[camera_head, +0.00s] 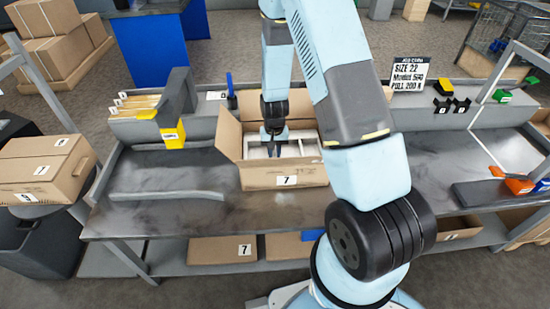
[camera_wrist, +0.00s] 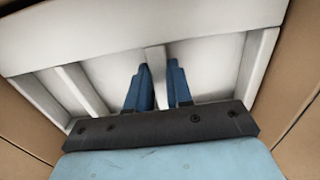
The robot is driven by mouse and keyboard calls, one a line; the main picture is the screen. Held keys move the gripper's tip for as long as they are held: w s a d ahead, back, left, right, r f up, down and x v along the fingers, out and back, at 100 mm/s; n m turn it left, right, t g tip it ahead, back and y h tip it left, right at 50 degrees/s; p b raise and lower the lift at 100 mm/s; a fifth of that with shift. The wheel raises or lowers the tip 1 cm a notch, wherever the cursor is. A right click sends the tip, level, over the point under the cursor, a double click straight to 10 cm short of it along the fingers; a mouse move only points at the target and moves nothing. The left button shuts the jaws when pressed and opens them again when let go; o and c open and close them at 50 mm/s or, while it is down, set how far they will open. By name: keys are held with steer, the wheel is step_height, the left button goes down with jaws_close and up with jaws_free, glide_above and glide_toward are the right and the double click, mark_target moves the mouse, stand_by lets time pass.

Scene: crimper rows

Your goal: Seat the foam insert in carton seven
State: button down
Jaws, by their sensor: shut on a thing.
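Carton seven (camera_head: 285,181) is an open brown box on the grey bench, its flaps up and a "7" label on its front. The foam insert (camera_head: 311,146) is a pale frame with dividers and shows inside the carton. In the wrist view the foam insert (camera_wrist: 130,38) fills most of the picture, with carton walls (camera_wrist: 303,110) at both sides. My gripper (camera_head: 273,150) reaches down into the carton. In the wrist view its two blue fingers (camera_wrist: 160,80) stand on either side of a thin divider of the insert, shut on it. I cannot tell whether the insert touches the carton floor.
A closed carton (camera_head: 45,165) stands on a stand at the left. Another carton labelled "7" (camera_head: 222,250) lies on the lower shelf. The bench left of carton seven is mostly clear.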

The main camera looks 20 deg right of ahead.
steer(key=shift+f, duration=1.6)
steer(key=c, duration=1)
jaws_free()
